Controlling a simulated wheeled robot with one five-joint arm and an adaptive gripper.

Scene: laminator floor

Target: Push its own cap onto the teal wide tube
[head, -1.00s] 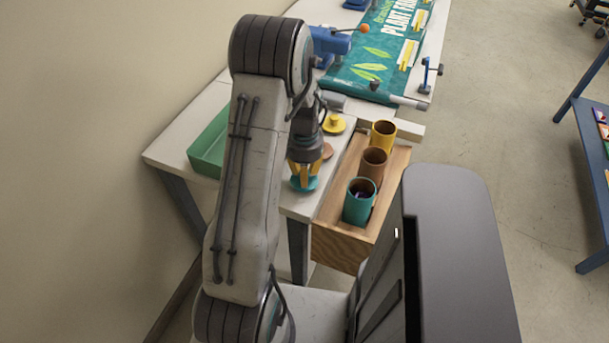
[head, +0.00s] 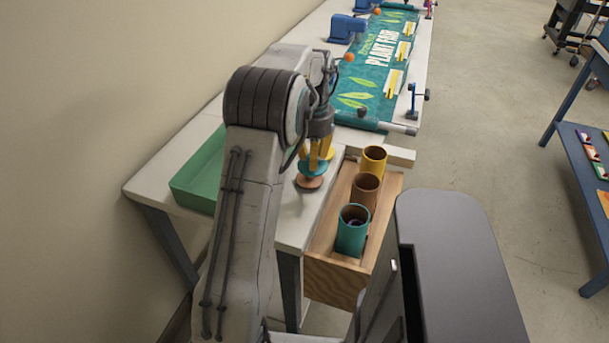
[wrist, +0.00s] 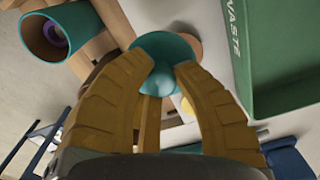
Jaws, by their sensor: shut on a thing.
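My gripper (head: 318,162) is shut on the teal cap (head: 313,170), holding it by its knob just above the table's near end. The cap's disc also shows between the fingers in the wrist view (wrist: 163,53). The teal wide tube (head: 351,232) stands upright and open in the nearest place of a wooden rack (head: 328,238), to the right of my gripper. Something purple lies inside the tube, seen in the wrist view (wrist: 47,36). The orange-brown cap (head: 309,182) lies below the teal cap in the head view; whether they touch I cannot tell.
A brown tube (head: 365,193) and a yellow tube (head: 374,160) stand behind the teal one in the rack. A green tray (head: 190,185) lies left of my gripper. A teal banner (head: 375,65) and blue clamps cover the table farther back.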

